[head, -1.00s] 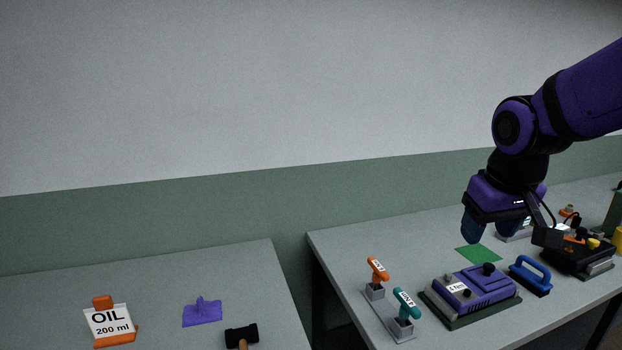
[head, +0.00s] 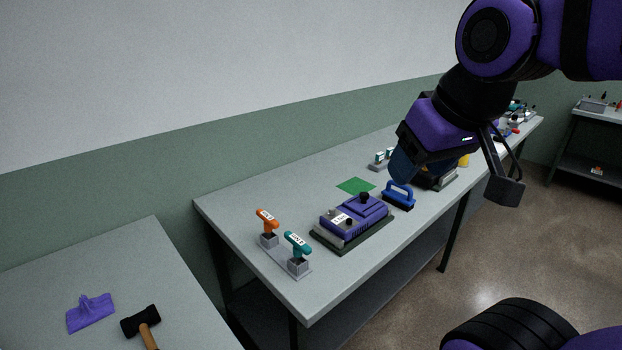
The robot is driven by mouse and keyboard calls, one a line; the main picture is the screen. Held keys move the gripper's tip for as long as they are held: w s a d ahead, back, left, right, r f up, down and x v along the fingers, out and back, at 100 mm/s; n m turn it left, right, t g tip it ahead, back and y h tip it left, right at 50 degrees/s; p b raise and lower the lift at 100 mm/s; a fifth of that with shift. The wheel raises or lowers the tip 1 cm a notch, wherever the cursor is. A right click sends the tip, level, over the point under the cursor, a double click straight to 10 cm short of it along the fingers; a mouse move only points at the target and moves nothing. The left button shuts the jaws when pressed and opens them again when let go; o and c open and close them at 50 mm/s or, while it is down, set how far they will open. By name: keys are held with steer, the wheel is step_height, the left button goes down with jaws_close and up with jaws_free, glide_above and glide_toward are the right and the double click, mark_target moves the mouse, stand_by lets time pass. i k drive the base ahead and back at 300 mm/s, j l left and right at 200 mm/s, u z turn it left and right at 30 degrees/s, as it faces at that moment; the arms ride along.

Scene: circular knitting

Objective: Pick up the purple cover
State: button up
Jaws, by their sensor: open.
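The purple cover (head: 352,216), with a black knob and a white label, sits on a dark base near the middle of the right-hand table in the head view. My gripper (head: 408,165) is open and appears empty. It hangs tilted above the table, up and to the right of the cover in the picture and apart from it. One blue fingertip shows clearly; the other is mostly hidden by the gripper body.
A blue-handled brush (head: 398,196) stands right beside the cover. Orange (head: 267,220) and teal (head: 297,245) T-handled tools stand in a grey holder at its left. A green sheet (head: 356,186) lies behind it. A purple scraper (head: 90,313) and a mallet (head: 141,322) lie on the left table.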

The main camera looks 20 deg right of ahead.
mark_target(363, 204)
steer(key=i+l, duration=0.15)
steer(key=l, duration=0.25)
steer(key=i+l, duration=0.1)
steer(key=l, duration=0.3)
steer(key=i+l, duration=0.15)
steer(key=l, duration=0.25)
steer(key=i+l, duration=0.1)
steer(key=l, duration=0.3)
steer(key=i+l, duration=0.15)
steer(key=l, duration=0.25)
steer(key=i+l, duration=0.1)
steer(key=l, duration=0.3)
steer(key=u, duration=0.05)
